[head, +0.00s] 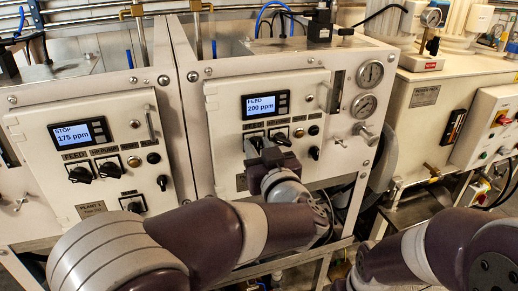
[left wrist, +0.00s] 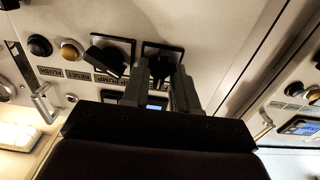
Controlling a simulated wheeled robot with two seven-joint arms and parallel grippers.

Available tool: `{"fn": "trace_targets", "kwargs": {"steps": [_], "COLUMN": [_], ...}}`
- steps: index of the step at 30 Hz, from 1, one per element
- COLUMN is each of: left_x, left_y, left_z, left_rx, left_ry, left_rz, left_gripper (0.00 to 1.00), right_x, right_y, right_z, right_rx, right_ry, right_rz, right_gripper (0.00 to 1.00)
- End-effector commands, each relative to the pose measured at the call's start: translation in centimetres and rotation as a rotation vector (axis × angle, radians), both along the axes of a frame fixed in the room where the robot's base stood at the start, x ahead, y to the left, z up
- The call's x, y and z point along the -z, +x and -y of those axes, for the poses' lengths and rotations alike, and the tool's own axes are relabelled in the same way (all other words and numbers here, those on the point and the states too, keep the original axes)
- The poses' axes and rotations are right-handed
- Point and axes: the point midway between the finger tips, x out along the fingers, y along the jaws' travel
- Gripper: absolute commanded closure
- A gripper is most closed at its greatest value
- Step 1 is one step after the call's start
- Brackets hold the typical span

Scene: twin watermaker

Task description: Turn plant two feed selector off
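Plant two's panel (head: 220,118) is the right one in the head view, and its display (head: 262,105) reads FEED 200 ppm. My left gripper (head: 256,146) is at the left end of its row of controls, over the feed selector, which it hides in the head view. In the left wrist view the feed selector, a black knob (left wrist: 161,66), sits between the fingertips of my left gripper (left wrist: 160,82). The fingers stand apart on either side of it, with slight gaps showing. My right arm shows at the lower right, but its gripper is out of view.
The black HP pump knob (left wrist: 108,60) is close beside one finger. An amber button (left wrist: 72,50) and a black button (left wrist: 40,46) lie farther along. Plant one's panel (head: 30,125) is to the left, its display reading STOP 175 ppm. Gauges (head: 364,106) and a handle are right.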

Motion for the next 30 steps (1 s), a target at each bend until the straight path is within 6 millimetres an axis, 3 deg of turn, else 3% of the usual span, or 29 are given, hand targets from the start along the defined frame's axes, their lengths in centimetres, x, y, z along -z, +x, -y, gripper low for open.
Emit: {"fn": "trace_targets", "kwargs": {"steps": [11, 30], "left_x": [0.3, 0.6], "left_y": [0.0, 0.0], "left_z": [0.0, -0.1], "left_rx": [0.000, -0.001], "left_ry": [-0.129, -0.683], "left_rz": [0.042, 0.222], "left_gripper": [1.00, 1.00], "right_x": [1.4, 7.0], "right_y": [0.0, 0.0], "right_z": [0.0, 0.0], "right_rx": [0.000, 0.000], "right_ry": [0.000, 0.000], "right_rz": [0.000, 0.000], "right_gripper": [0.57, 0.57]}}
